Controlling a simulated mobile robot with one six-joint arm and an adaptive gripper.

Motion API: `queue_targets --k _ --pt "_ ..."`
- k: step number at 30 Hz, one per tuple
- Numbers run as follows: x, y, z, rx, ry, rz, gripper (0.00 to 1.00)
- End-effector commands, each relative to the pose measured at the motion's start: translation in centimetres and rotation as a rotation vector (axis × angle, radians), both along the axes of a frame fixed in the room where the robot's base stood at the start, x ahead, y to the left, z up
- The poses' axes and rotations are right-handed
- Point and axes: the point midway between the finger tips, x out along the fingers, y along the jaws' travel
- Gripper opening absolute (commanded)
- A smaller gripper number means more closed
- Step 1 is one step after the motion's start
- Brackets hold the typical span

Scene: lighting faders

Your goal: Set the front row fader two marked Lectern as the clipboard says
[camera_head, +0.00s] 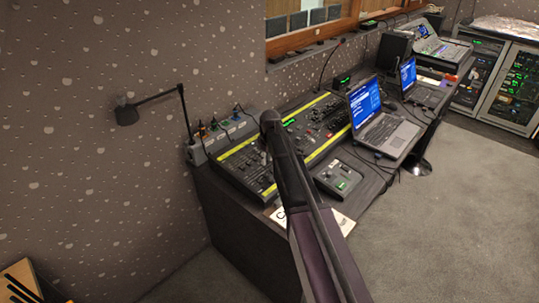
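A dark lighting desk (242,172) with rows of small controls and yellow strips lies on the long table. Its fader rows are too small to read, so I cannot pick out fader two or a Lectern label. A white sheet (341,222), possibly the clipboard, lies at the table's near end. My arm covers part of it, and its writing is not readable. My dark arm rises from the bottom middle across the near end of the table and hides part of the desk. I cannot make out my gripper's fingers in this view.
A small control box (338,180) sits right of my arm. An open laptop (388,134) stands beyond it, with a second laptop (425,92) farther back. A desk lamp (127,114) reaches out at left. Equipment racks (508,88) stand far right. The carpet right of the table is clear.

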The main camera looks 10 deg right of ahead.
Motion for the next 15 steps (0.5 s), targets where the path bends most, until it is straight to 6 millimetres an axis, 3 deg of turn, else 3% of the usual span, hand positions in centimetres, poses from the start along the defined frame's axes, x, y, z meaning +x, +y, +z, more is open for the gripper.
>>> queue_targets --k 15 --pt "0.04 -0.92 -0.31 0.000 0.000 -0.012 0.36"
